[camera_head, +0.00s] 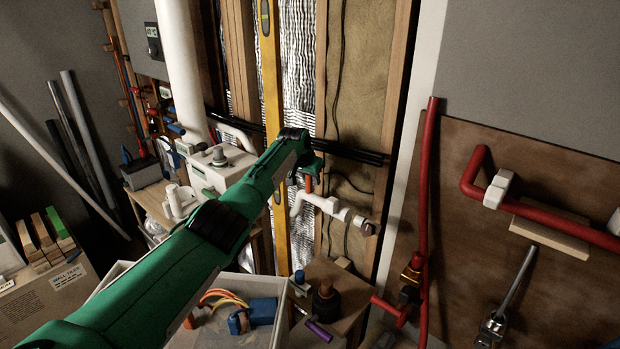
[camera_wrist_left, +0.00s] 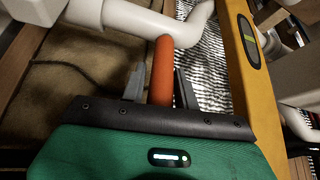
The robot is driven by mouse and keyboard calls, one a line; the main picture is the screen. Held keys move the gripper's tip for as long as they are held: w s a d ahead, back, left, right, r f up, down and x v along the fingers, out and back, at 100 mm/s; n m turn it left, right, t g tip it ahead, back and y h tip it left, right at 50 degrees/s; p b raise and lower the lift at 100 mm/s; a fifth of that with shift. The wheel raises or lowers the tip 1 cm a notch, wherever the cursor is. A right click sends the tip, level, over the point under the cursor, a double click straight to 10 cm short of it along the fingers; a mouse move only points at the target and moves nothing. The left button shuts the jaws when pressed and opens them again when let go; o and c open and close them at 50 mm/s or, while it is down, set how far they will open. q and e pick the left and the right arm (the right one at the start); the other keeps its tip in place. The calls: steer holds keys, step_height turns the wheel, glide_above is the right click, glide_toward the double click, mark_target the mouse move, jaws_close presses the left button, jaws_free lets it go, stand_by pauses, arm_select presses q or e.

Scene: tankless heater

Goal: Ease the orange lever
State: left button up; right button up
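The orange lever (camera_wrist_left: 161,70) stands between the two grey fingers of my left gripper (camera_wrist_left: 160,84) in the left wrist view. The fingers are apart, one on each side of the lever, with narrow gaps; contact is not clear. The lever's far end meets a white pipe (camera_wrist_left: 130,20). In the head view the lever (camera_head: 308,184) shows as a small orange piece just below my left gripper (camera_head: 312,168), above the white pipe (camera_head: 325,203) on the wall. My green left arm hides part of the area. My right gripper is not in view.
A yellow level (camera_head: 272,80) stands upright against the wall left of the lever. Red pipes (camera_head: 424,180) run on the right. A bin (camera_head: 268,338) with a blue tool and a wooden stand (camera_head: 345,300) lie below. A white box (camera_head: 215,170) stands left.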

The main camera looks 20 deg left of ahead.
arm_select(q)
steer(key=shift+o, duration=1.2)
steer(key=shift+w, duration=0.1)
steer(key=shift+v, duration=0.85)
steer(key=b+v, duration=0.3)
steer(key=v, duration=0.9)
steer(key=shift+b, duration=0.35)
steer(key=shift+d+f, duration=0.1)
